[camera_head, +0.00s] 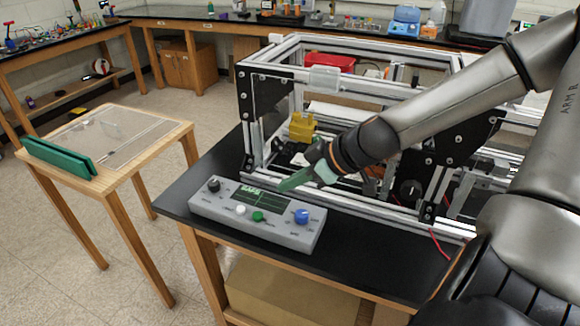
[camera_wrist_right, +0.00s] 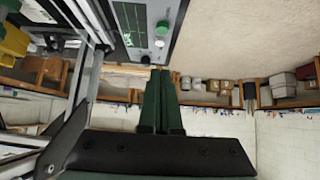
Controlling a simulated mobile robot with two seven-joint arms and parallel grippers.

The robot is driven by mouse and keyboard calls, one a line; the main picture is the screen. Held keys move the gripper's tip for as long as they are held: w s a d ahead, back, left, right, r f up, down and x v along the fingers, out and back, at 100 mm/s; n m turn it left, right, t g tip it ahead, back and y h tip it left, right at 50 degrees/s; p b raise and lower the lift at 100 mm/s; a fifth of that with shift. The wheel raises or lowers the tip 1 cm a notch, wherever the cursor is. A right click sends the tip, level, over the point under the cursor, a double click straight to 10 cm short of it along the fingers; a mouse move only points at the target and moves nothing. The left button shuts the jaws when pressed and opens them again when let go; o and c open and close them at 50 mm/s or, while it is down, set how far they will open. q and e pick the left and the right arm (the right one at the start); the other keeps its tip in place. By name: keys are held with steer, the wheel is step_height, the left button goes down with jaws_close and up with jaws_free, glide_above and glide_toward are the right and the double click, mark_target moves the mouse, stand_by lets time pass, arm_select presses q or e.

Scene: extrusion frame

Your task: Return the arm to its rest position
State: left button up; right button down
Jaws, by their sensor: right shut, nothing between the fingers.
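My right arm (camera_head: 440,105) comes in from the upper right in the head view. My right gripper (camera_head: 284,185) has green fingers and hangs just above the grey control box (camera_head: 215,209), near the back edge of its panel. In the right wrist view, the green fingers (camera_wrist_right: 162,100) are together with nothing between them. The control box has a small screen, a green button, a white button, a black knob and a blue knob. It also shows at the top of the wrist view (camera_wrist_right: 170,50). My left gripper is not in view.
An aluminium extrusion frame (camera_head: 340,196) stands right behind the gripper on the black bench (camera_head: 175,201), with a yellow part (camera_head: 302,127) inside. A small wooden table (camera_head: 110,175) with a green rail (camera_head: 58,157) stands to the left. Floor between the tables is clear.

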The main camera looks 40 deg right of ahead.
stand_by(0.6)
steer(key=s+a+f, duration=0.2)
steer(key=a+f, duration=0.9)
steer(key=f, duration=0.3)
steer(key=s+a+f+m+g+h, duration=0.1)
steer(key=s+a+f+g+h, duration=0.2)
steer(key=s, duration=0.4)
steer(key=s+a+f+m+g, duration=0.1)
steer(key=s+f+m+g, duration=0.1)
steer(key=s+f, duration=0.4)
steer(key=w+a+f+t+y, duration=0.2)
steer(key=w+a+f+t, duration=0.1)
steer(key=f, duration=0.6)
steer(key=shift+a+f+t, duration=0.35)
steer(key=shift+a+t, duration=0.15)
steer(key=shift+t, duration=0.8)
steer(key=shift+d, duration=0.15)
